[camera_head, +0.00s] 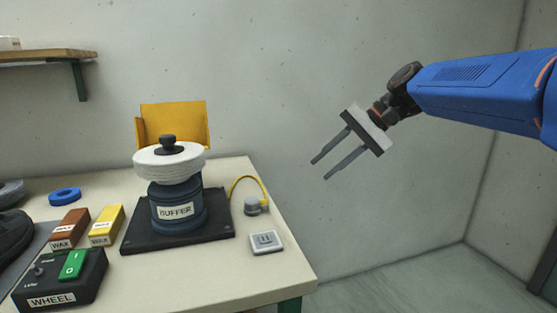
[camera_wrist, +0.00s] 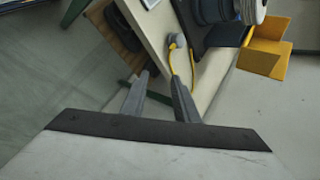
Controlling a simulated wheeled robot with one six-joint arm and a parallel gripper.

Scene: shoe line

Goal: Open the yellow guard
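The yellow guard (camera_head: 173,122) stands upright behind the buffer (camera_head: 177,205) in the head view, a plate with short side flaps. The white buffing wheel (camera_head: 150,166) in front of it is uncovered, and hides the guard's lower part. In the wrist view the guard (camera_wrist: 263,58) is at the upper right. My gripper (camera_head: 319,170) is in the air right of the table, well apart from the guard. Its two fingers are apart with nothing between them. The fingers also show in the wrist view (camera_wrist: 160,77).
On the table (camera_head: 285,262) are a wheel switch box (camera_head: 62,277), a brown wax block (camera_head: 70,228), a yellow block (camera_head: 106,225), a blue ring (camera_head: 65,195), a pale switch (camera_head: 267,242) and a yellow cable (camera_head: 240,181). A shelf (camera_head: 45,57) is at upper left. Space right of the table is free.

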